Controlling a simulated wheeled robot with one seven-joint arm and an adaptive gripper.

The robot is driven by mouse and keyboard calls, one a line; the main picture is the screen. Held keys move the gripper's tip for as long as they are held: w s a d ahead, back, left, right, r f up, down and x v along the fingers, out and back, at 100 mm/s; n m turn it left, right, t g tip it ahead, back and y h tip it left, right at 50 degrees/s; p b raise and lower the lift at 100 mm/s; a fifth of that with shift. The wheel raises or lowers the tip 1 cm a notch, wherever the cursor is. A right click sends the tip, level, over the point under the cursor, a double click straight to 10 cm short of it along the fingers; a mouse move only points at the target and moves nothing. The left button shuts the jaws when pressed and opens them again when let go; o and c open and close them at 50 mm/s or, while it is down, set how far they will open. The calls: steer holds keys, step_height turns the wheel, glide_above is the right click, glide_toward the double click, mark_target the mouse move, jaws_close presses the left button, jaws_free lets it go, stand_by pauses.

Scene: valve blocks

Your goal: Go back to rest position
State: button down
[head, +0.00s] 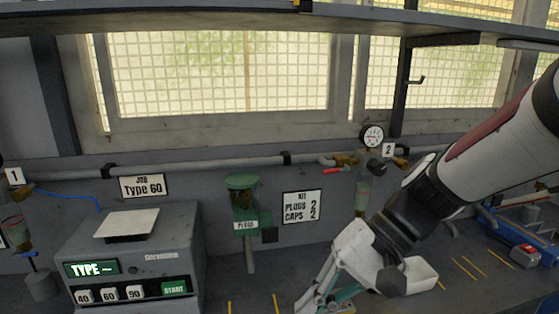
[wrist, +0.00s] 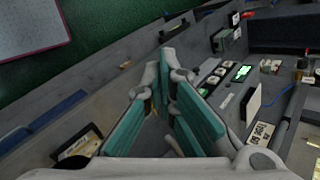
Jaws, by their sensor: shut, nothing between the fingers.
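My gripper (head: 325,303) hangs at the bottom of the head view, right of centre, angled down and left over the grey bench. Its fingertips are partly cut off by the frame edge. In the wrist view the teal-padded fingers (wrist: 172,95) come together, with no object seen between them. My white and black arm reaches in from the right.
A grey machine (head: 140,255) with a TYPE display and buttons stands on the left. A green plugs dispenser (head: 243,205) is at the centre wall. A pipe with a gauge (head: 372,136) runs along the wall; a shelf (head: 200,18) hangs above.

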steer(key=s+d+r+n+t+h, duration=0.1)
steer(key=s+d+r+t+h, duration=0.1)
steer(key=d, duration=0.5)
steer(key=s+d+r+t+h, duration=0.3)
steer(key=d+r+t+h, duration=0.1)
steer(key=d+t+h, duration=0.1)
steer(key=shift+d+r+n+t+h, duration=0.35)
steer(key=shift+d+h, duration=0.35)
steer(key=shift+d, duration=0.5)
